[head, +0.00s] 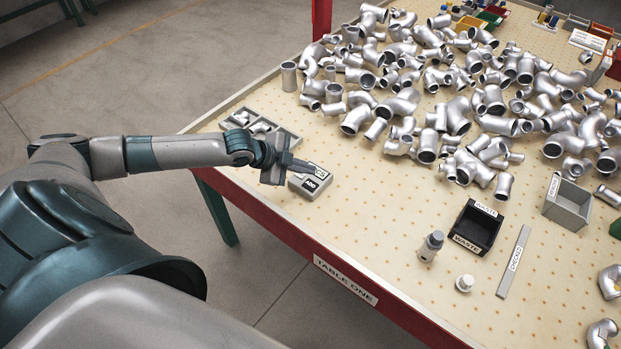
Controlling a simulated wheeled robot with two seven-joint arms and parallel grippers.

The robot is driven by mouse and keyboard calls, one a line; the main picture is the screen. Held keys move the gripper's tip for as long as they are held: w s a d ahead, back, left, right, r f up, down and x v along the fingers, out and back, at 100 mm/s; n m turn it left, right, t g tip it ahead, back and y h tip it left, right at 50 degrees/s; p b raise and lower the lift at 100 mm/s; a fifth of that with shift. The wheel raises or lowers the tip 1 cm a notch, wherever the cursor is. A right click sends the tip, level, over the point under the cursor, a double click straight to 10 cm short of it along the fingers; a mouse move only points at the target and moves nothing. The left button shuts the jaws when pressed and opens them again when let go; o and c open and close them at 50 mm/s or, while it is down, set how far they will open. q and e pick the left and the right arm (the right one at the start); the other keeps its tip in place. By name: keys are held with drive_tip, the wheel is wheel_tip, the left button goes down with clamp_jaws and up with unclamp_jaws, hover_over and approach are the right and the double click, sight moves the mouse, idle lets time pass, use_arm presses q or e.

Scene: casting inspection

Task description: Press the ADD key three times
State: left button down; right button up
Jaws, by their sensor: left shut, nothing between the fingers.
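A small grey counter box (321,185) sits near the front left edge of the table. A dark key or plate marked ADD (310,185) shows on its near side. My left gripper (311,168) is shut and empty, its fingertips over the top of the box beside its small display. I cannot tell whether the fingertips touch the box, and they hide part of its top. My right gripper is not in view.
A grey divided tray (284,137) stands just behind my left gripper. Many silver pipe castings (460,115) cover the back of the table. A black WASTE bin (476,228), a grey bin (567,204), a CHECKED strip (513,262) and a grey bottle-like object (430,246) stand to the right. The board between the box and the bottle-like object is clear.

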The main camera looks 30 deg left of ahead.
use_arm(q)
drive_tip(key=shift+r+p, duration=0.45)
drive_tip(key=shift+r, duration=0.35)
idle(1.4)
idle(0.6)
